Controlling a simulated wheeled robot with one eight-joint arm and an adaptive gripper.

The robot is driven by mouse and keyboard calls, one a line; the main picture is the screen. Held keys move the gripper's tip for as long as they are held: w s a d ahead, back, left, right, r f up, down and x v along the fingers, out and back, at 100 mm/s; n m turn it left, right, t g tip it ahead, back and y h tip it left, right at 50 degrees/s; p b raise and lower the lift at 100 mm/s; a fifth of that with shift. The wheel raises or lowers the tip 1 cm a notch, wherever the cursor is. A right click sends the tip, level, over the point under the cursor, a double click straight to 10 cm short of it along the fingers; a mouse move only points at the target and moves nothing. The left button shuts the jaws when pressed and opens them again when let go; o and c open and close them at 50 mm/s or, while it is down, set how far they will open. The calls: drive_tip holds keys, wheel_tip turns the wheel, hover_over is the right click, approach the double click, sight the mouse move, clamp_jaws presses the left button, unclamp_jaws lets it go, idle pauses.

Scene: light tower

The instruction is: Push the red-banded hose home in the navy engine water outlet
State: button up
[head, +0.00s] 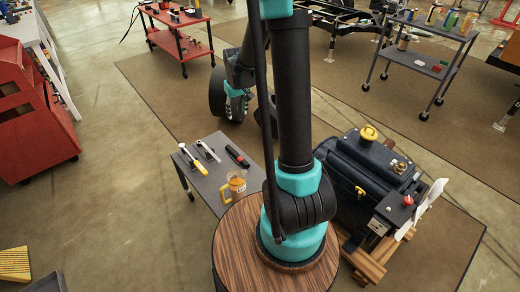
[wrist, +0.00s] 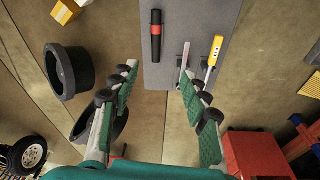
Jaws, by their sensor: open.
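The red-banded hose (head: 237,156) is a short black tube with a red band, lying on a small grey table (head: 214,200). In the wrist view the hose (wrist: 156,45) lies at the top middle, just beyond my fingertips. My gripper (wrist: 158,72) is open, with nothing between its green-padded fingers, and apart from the hose. In the head view my arm hides part of the gripper. The navy engine (head: 345,172) stands on a wooden stand at the right, with a yellow cap on top. I cannot pick out its water outlet for sure.
A yellow-handled tool (head: 191,160), a metal tool (head: 208,151) and an amber mug (head: 233,182) share the table with the hose. A round wooden top (head: 232,245) is in front. In the wrist view a black tub (wrist: 68,72) is left and a red box (wrist: 255,152) lower right.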

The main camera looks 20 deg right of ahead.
drive_tip(key=s+d+r+m+t, duration=0.1)
drive_tip(key=s+d+m+t, duration=0.1)
drive_tip(key=s, duration=2.3)
drive_tip(key=shift+r, duration=0.4)
drive_tip(key=shift+o, duration=0.5)
drive_tip(key=shift+s+f, duration=0.15)
drive_tip(key=shift+s, duration=0.2)
drive_tip(key=shift+o, duration=0.3)
drive_tip(key=w+r, duration=0.2)
drive_tip(key=w, duration=0.9)
drive_tip(key=shift+w+a+n+g, duration=0.3)
drive_tip(key=shift+a+g, duration=0.05)
drive_tip(key=shift+g, duration=0.05)
drive_tip(key=n+g, duration=0.3)
hover_over(230, 148)
drive_tip(key=f, duration=3.4)
drive_tip(key=shift+w, duration=0.4)
drive_tip(key=shift+s+f, duration=0.15)
drive_tip(key=shift+f, duration=1.2)
drive_tip(key=shift+s+f, duration=0.15)
drive_tip(key=shift+f, duration=1.2)
clamp_jaws()
